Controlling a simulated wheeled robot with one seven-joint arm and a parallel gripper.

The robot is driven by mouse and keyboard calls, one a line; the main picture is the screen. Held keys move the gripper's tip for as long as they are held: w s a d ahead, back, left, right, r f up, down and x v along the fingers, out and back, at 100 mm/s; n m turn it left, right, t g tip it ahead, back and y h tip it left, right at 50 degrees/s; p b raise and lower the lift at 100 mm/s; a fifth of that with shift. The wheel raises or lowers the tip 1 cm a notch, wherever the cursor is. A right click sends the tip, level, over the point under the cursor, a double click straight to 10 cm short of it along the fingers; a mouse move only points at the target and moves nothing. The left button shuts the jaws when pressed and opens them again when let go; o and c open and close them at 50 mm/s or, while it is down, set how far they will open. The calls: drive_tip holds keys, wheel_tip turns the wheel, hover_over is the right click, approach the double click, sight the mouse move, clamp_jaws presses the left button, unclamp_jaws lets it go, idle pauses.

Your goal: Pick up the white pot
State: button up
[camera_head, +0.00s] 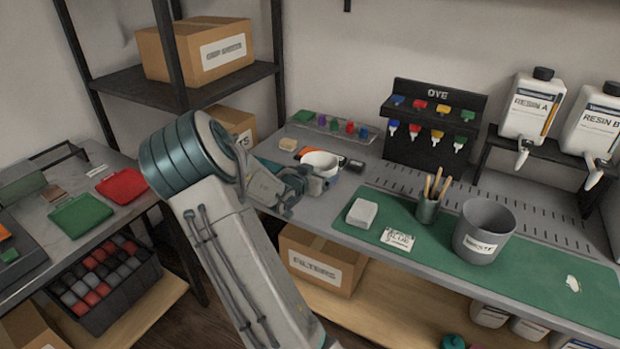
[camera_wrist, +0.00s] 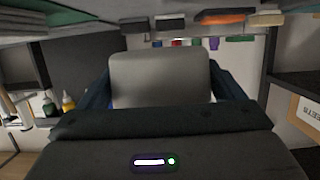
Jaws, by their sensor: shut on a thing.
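The white pot (camera_head: 321,159) is a round, open-topped vessel at the back left of the workbench, upright in the head view. My gripper (camera_head: 318,180) reaches it from the front left and is shut on it. In the wrist view, which is upside down, the pot's smooth pale side (camera_wrist: 160,78) fills the space between my two dark blue fingers. The pot's lower part is hidden by my gripper in the head view, and I cannot tell whether its base touches the bench.
Small pieces lie close behind the pot: an orange one (camera_head: 306,152), a beige one (camera_head: 288,145) and a black box (camera_head: 354,165). A dye rack (camera_head: 433,122) stands to the right. A green mat (camera_head: 525,284) holds a brush cup (camera_head: 428,210) and a waste bin (camera_head: 484,231).

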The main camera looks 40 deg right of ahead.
drive_tip(key=s+d+r, duration=0.3)
drive_tip(key=s+r, duration=0.2)
drive_tip(key=s, duration=0.3)
drive_tip(key=shift+s+d+r, duration=0.15)
drive_tip(key=shift+s+r, duration=0.05)
idle(3.1)
